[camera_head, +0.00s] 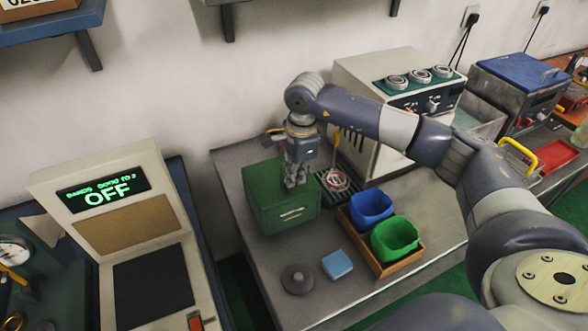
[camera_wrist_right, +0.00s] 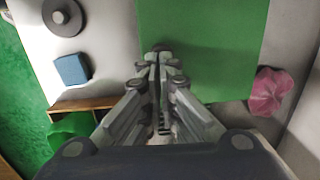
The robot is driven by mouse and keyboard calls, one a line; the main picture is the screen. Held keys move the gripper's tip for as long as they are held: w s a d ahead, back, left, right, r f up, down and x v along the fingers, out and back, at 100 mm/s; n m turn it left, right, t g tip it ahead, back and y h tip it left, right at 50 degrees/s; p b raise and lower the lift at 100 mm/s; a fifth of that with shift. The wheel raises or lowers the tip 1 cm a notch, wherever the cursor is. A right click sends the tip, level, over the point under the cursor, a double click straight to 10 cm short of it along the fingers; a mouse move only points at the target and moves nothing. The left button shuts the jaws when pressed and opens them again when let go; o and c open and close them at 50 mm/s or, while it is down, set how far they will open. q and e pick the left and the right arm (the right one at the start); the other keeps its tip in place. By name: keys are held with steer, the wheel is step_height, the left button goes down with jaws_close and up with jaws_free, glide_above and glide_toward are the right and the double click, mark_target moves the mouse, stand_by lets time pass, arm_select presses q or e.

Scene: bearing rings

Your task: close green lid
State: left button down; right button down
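The green box (camera_head: 285,219) stands on the grey bench, with a pale handle on its front. Its green lid (camera_head: 262,178) looks flat and level on top; I see no raised edge. In the right wrist view the lid is a plain green surface (camera_wrist_right: 205,50) beyond the fingers. My right gripper (camera_head: 294,184) points down over the lid's right part, its fingertips at or very near the surface. Its fingers (camera_wrist_right: 160,52) are together with nothing visible between them. Exact contact is hard to tell. My left gripper is not in view.
A wooden tray (camera_head: 404,267) with a blue bin (camera_head: 370,209) and a green bin (camera_head: 395,238) stands right of the box. A blue block (camera_head: 337,264) and a grey disc (camera_head: 297,279) lie in front. A cream machine (camera_head: 350,72) stands behind, right.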

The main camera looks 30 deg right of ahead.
step_height(320, 180, up, 14)
steer(key=shift+s+d+b, duration=0.25)
steer(key=shift+d+b, duration=0.05)
steer(key=shift+d, duration=0.1)
stand_by(0.3)
